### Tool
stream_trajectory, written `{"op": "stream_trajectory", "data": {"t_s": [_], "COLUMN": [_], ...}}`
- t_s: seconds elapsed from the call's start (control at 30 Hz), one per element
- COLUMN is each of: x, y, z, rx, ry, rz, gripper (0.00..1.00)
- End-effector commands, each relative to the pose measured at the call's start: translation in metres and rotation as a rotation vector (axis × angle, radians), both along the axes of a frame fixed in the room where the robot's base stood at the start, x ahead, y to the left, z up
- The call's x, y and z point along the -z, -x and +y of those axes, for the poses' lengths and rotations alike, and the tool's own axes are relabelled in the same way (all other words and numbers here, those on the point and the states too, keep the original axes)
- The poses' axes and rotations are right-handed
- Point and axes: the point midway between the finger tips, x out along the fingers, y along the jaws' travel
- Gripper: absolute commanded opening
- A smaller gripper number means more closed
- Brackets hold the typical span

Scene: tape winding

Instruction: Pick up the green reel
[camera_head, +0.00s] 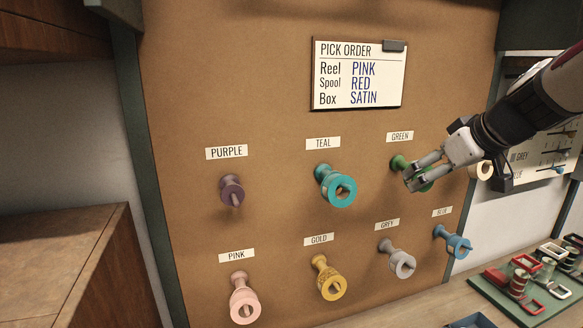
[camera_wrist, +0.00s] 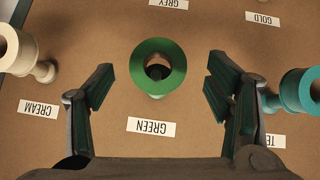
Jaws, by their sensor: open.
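The green reel (camera_wrist: 157,53) sits on its peg on the brown board, above the upside-down GREEN label (camera_wrist: 151,127) in the wrist view. In the head view the green reel (camera_head: 399,163) is partly hidden behind my gripper (camera_head: 416,172). In the wrist view my gripper (camera_wrist: 157,88) is open, with one finger to each side and lower than the reel's centre. Clear gaps show between the fingers and the reel, and nothing is held.
The teal reel (camera_head: 336,185) hangs left of the green one, and it also shows close by the right finger in the wrist view (camera_wrist: 297,91). A cream reel (camera_wrist: 17,50) is on the other side. Grey (camera_head: 397,259) and blue (camera_head: 453,243) reels hang below. A pick order card (camera_head: 358,75) is above.

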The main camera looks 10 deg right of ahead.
Motion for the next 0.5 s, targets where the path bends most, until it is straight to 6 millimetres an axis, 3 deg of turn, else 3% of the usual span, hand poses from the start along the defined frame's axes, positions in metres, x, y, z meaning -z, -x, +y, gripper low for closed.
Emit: {"op": "stream_trajectory", "data": {"t_s": [0.2,0.5], "x": [0.021,0.026], "y": [-0.021,-0.027], "z": [0.0,0.0], "rx": [-0.002,-0.001], "ry": [-0.002,0.0], "rz": [0.003,0.001], "gripper": [0.73,0.73]}}
